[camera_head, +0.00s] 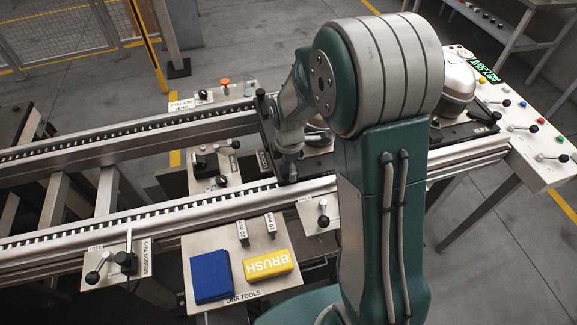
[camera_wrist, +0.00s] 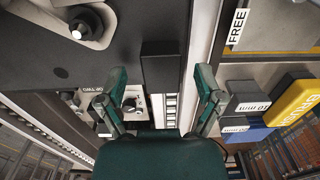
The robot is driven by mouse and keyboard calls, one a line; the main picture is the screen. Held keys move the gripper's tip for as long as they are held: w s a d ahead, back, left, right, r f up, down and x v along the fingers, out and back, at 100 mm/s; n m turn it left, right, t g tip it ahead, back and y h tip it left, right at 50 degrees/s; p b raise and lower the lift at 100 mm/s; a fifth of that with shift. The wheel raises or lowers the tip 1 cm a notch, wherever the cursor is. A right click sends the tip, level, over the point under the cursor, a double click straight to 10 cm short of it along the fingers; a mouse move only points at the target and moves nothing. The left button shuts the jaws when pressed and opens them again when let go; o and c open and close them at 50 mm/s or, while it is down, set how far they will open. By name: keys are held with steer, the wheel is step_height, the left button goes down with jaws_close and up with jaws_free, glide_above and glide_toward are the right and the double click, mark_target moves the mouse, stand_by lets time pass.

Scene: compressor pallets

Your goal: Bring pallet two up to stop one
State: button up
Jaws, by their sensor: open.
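My gripper (camera_wrist: 162,80) is open, its two green fingers spread in the wrist view. A black upright block (camera_wrist: 160,62) shows between and beyond the fingertips, on the edge of a dark pallet plate (camera_wrist: 75,42); I cannot tell whether they touch it. In the head view my gripper (camera_head: 289,150) points down over the near rail, at the near side of a dark pallet (camera_head: 266,128) spanning the rails. My arm hides much of that pallet. Another dark pallet (camera_head: 468,132) with a silver compressor (camera_head: 458,82) stands to the right. No pallet number is readable.
A tool panel (camera_head: 240,298) at the front holds a blue block (camera_head: 210,277) and a yellow brush block (camera_head: 267,261). Lever panels flank the near rail, including one labelled FREE (camera_wrist: 239,24). A control panel (camera_head: 540,150) stands at the right. The rails at left are clear.

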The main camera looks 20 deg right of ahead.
step_height(320, 180, up, 10)
steer(key=r, duration=0.1)
steer(key=s+r+m+t, duration=0.2)
steer(key=s+r+m, duration=0.4)
steer(key=s+m, duration=0.3)
steer(key=s+r+m+t, duration=0.3)
steer(key=s+r+m, duration=0.3)
steer(key=s+m, duration=0.3)
steer(key=shift+s+d+t, duration=0.3)
steer(key=shift+s+d, duration=0.15)
steer(key=shift+s, duration=0.4)
